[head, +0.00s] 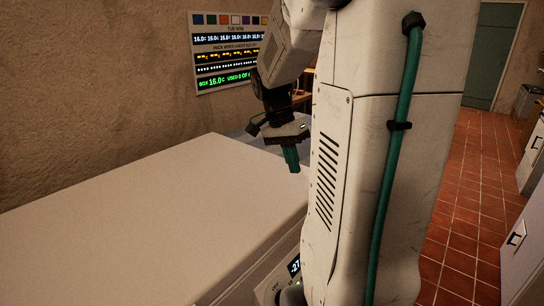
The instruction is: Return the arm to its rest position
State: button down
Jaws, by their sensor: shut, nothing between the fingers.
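My gripper (291,160) shows in the head view just left of my white arm column, pointing down. Its green fingers are together with nothing between them. It hangs near the far right end of a large white flat-topped unit, apart from the surface as far as I can tell. My upper arm links rise above it and partly leave the top of the picture.
The white flat-topped unit (120,220) fills the lower left, and its top is bare. A display board (228,50) hangs on the brown wall behind. White cabinets (525,240) stand at the right edge. Red tiled floor (475,200) is open towards a green door (492,55).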

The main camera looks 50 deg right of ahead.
jog(key=shift+r, duration=0.1)
jog(key=s+a+r+n+t, duration=0.1)
jog(key=s+a+n+t, duration=0.1)
jog(key=a+n, duration=0.7)
jog(key=s+a+r+n+t, duration=0.1)
jog(key=s+a+n+t, duration=0.2)
jog(key=a+n, duration=0.6)
jog(key=s+a, duration=0.2)
jog(key=a, duration=0.6)
jog(key=shift+a, duration=0.2)
